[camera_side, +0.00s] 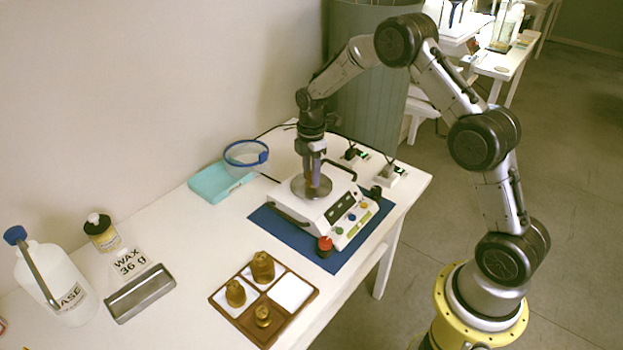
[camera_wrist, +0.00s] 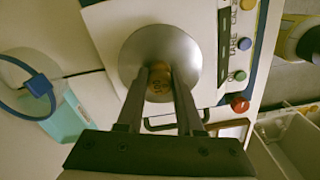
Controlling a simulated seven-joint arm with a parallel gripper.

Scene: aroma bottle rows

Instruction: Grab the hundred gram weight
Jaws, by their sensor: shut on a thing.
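A brass weight (camera_wrist: 159,84) is between the fingers of my gripper (camera_wrist: 160,72) in the wrist view. Its stamped marking is small and hard to read. My gripper (camera_side: 314,182) points down at the round metal pan (camera_side: 298,188) of the white scale (camera_side: 335,215), and it is shut on the weight. The weight is over the pan; I cannot tell whether it touches it. In the side view the fingers mostly hide the weight.
A wooden tray (camera_side: 222,297) holds three brass weights (camera_side: 262,267); its right compartment (camera_side: 291,290) is empty. The scale stands on a blue mat (camera_side: 322,262), with a red button (camera_side: 325,244) at its front. A turquoise box (camera_side: 212,186) and blue-rimmed ring (camera_side: 246,154) lie left of it.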

